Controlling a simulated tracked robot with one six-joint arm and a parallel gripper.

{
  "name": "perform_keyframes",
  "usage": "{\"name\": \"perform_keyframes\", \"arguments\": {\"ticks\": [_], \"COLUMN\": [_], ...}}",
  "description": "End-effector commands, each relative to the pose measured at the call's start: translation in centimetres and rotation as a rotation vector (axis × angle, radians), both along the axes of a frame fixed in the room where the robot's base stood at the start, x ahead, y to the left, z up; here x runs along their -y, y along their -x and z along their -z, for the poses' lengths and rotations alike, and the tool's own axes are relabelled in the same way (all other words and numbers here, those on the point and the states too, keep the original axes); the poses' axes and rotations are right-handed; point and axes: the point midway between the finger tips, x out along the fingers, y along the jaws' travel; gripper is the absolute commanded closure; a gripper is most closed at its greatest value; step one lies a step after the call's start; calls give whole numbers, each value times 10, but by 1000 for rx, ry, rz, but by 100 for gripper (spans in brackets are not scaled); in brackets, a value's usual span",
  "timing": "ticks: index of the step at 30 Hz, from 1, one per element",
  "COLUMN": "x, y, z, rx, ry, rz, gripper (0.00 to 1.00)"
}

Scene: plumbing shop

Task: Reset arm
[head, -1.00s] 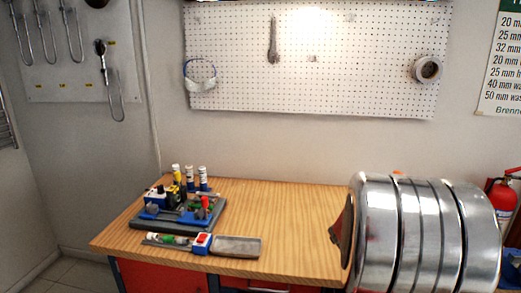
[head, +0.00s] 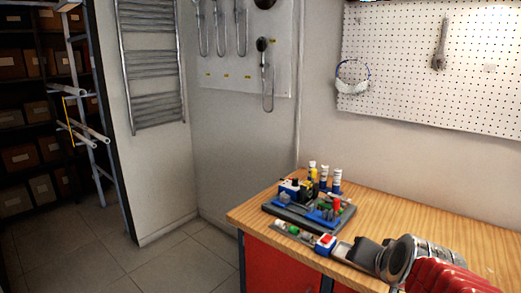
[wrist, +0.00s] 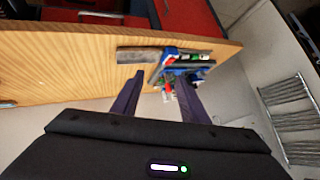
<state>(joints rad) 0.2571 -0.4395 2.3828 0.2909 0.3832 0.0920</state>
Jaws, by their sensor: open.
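My gripper (wrist: 160,97) shows in the wrist view with its two dark fingers apart and nothing between them. In that view the workbench (wrist: 70,60) appears turned over, with the tool tray (wrist: 185,70) beyond the fingertips. In the head view my arm reaches in from the lower right, over the right part of the wooden workbench (head: 455,222). The grey and blue tool tray (head: 305,214) stands on the bench, left of my arm.
A flat strip with small parts (head: 295,230) lies along the bench's front edge. White and yellow bottles (head: 324,178) stand behind the tray. A pegboard (head: 450,75) and a towel radiator (head: 150,65) hang on the walls. Shelves with boxes (head: 25,110) stand left. The tiled floor (head: 175,260) is clear.

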Motion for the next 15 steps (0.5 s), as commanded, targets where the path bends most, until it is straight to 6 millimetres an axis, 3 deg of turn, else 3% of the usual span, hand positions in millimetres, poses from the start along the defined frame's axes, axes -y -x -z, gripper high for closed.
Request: {"name": "perform_keyframes", "arguments": {"ticks": [1,6,12,15], "x": [-18,-60,-84,-86], "y": [13,65,126,145], "z": [0,13,28,32], "rx": [-28,-154,-290,-333], "ry": [22,108,216,251], "rz": [-60,-245,-416,-458], "gripper": [60,60,60,60]}}
